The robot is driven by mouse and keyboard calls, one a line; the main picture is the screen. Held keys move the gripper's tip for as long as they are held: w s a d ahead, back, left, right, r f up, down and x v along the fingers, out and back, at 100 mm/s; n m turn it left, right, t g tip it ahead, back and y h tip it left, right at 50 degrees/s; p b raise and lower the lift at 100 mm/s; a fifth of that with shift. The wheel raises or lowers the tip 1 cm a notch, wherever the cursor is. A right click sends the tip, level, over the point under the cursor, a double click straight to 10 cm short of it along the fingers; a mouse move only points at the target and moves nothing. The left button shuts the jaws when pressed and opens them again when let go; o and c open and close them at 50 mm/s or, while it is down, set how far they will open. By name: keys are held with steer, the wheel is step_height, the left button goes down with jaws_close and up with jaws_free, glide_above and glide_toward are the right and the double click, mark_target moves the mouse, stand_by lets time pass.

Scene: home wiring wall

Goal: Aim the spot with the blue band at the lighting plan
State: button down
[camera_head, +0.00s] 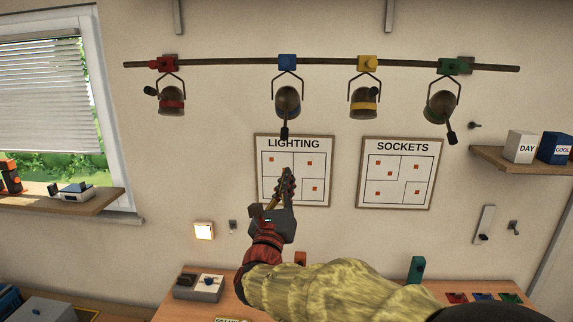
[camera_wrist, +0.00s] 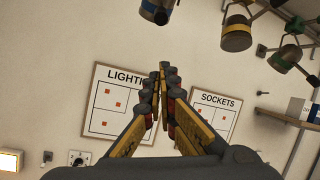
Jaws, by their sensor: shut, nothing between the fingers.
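The spot with the blue band (camera_head: 288,99) hangs from the ceiling rail by a blue clamp (camera_head: 287,62). Its dark handle (camera_head: 284,132) points down, just above the lighting plan. Part of this spot shows at the top of the wrist view (camera_wrist: 156,11). The lighting plan (camera_head: 268,160) is a framed white sheet on the wall with red squares; it also shows in the wrist view (camera_wrist: 101,122). My gripper (camera_head: 287,174) is shut and empty, pointing up in front of the plan's lower middle, below the handle and apart from it.
Red (camera_head: 171,100), yellow (camera_head: 363,100) and green (camera_head: 440,105) spots hang on the same rail (camera_head: 220,61). The sockets plan (camera_head: 396,205) hangs to the right. A shelf (camera_head: 520,160) with DAY and COOL boxes is far right. A bench (camera_head: 335,275) stands below.

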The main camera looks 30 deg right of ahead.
steer(key=x, duration=1)
steer(key=a+r, duration=0.1)
steer(key=s+a+r+p, duration=0.1)
steer(key=a, duration=0.1)
steer(key=shift+s+r, duration=0.2)
steer(key=shift+r, duration=0.1)
steer(key=shift+s, duration=0.1)
